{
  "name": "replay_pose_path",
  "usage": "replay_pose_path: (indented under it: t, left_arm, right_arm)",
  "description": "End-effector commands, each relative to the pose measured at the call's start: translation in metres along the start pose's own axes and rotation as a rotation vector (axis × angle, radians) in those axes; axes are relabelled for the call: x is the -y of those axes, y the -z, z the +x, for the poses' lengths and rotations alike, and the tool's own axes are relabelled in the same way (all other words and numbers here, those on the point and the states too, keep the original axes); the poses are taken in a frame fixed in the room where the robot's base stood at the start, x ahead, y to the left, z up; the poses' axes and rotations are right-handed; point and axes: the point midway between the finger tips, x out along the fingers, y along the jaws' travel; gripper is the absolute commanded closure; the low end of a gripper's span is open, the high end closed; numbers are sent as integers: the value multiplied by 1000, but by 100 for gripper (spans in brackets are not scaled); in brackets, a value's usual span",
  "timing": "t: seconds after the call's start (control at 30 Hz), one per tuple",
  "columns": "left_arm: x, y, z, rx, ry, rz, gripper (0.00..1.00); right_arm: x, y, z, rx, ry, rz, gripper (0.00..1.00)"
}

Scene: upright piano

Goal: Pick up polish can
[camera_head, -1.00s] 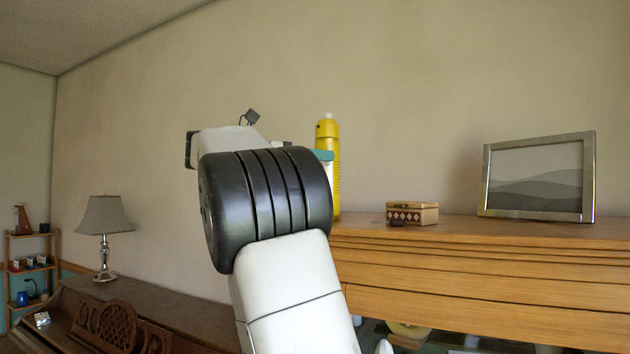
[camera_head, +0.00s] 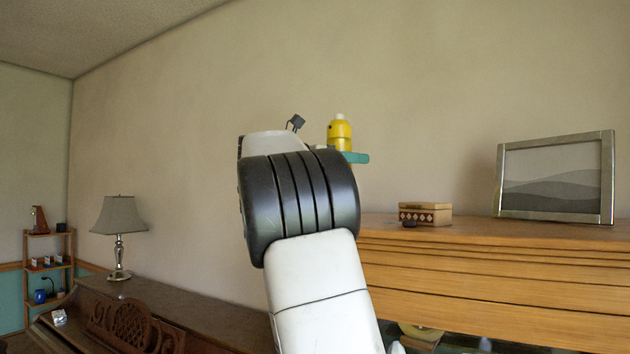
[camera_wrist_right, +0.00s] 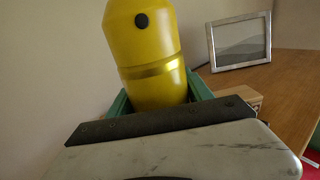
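The polish can is a yellow can (camera_head: 340,132) with a pale tip in the head view. Its lower part is hidden behind my right wrist. The yellow can (camera_wrist_right: 150,60) fills the upper middle of the right wrist view, with a round black spot on it. My right gripper (camera_wrist_right: 158,98) has its teal fingers on either side of the can. Whether they press on it I cannot tell. In the head view, one teal fingertip of the right gripper (camera_head: 355,158) shows beside the can. My left gripper is not in view.
A lamp (camera_head: 119,225) stands at the left. The wall (camera_head: 420,90) is behind.

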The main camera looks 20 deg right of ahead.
Motion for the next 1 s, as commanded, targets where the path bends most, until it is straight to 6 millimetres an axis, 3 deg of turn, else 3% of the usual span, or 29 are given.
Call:
replay_pose_path:
  t: [0.03, 0.2, 0.3, 0.67, 1.0]
  left_arm:
    - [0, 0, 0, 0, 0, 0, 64]
    - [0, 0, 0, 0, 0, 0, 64]
    - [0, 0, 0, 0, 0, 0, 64]
    - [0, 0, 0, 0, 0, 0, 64]
    - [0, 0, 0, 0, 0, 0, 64]
  right_arm:
    - [0, 0, 0, 0, 0, 0, 53]
    - [0, 0, 0, 0, 0, 0, 86]
    - [0, 0, 0, 0, 0, 0, 100]
    - [0, -2, 0, 1, 0, 1, 100]
    - [1, -29, 0, 1, 3, 6, 100]
